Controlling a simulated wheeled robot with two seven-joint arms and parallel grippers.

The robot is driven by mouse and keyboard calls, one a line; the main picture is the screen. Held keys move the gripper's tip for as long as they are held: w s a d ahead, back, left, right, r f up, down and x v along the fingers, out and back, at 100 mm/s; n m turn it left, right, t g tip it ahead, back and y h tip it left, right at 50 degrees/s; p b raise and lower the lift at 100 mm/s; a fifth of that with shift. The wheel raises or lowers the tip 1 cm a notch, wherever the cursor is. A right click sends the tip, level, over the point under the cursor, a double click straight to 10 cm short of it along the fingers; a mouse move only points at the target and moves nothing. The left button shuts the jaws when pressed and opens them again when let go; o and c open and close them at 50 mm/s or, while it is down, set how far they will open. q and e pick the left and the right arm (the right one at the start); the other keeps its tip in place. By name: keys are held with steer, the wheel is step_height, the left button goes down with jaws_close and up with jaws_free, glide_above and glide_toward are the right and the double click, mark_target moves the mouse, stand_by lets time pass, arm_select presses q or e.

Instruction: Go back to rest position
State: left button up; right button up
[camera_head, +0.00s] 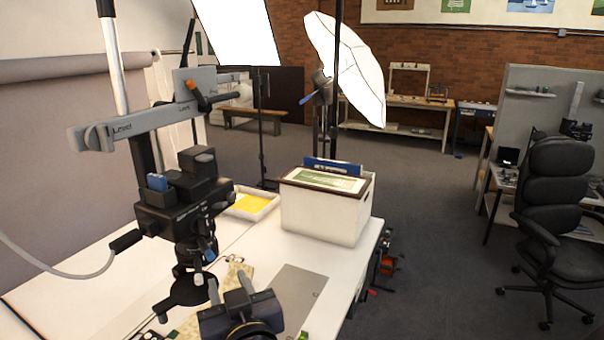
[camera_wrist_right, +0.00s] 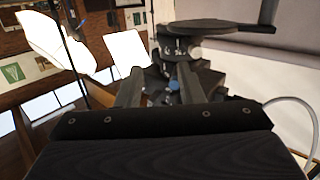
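My right gripper (camera_head: 230,285) is at the bottom of the head view, above the white table (camera_head: 262,247). Its two fingers stand apart with nothing visible between them; the right wrist view also shows the gripper (camera_wrist_right: 158,75) open. A black camera stand (camera_head: 180,190) rises close beyond it and fills much of the right wrist view behind the fingers. A white archival box (camera_head: 322,219) stands at the table's far right, well away from the gripper. A dark-framed green picture (camera_head: 325,180) lies on its top. My left gripper is out of view.
A white tray (camera_head: 268,210) with a yellow sheet stands left of the box. A grey flat panel (camera_head: 298,293) lies at the table's front. Lamp stands and a white umbrella (camera_head: 350,70) stand behind. A black office chair (camera_head: 555,210) is at right, with open floor between.

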steer(key=d+f+m+g, duration=0.15)
steer(key=d+g, duration=0.25)
steer(key=d, duration=1.4)
steer(key=s+d+f+m+g+h, duration=0.2)
steer(key=s+d+f+m, duration=0.1)
steer(key=s+d+f, duration=0.3)
steer(key=s+d+f+m+g+h, duration=0.2)
steer(key=s+d+f, duration=0.4)
steer(key=s+d, duration=0.4)
steer(key=shift+s+d+m+g, duration=0.3)
steer(key=shift+s+m+g, duration=0.4)
steer(key=shift+s, duration=0.5)
steer(key=shift+w+n, duration=0.1)
steer(key=shift+n, duration=0.15)
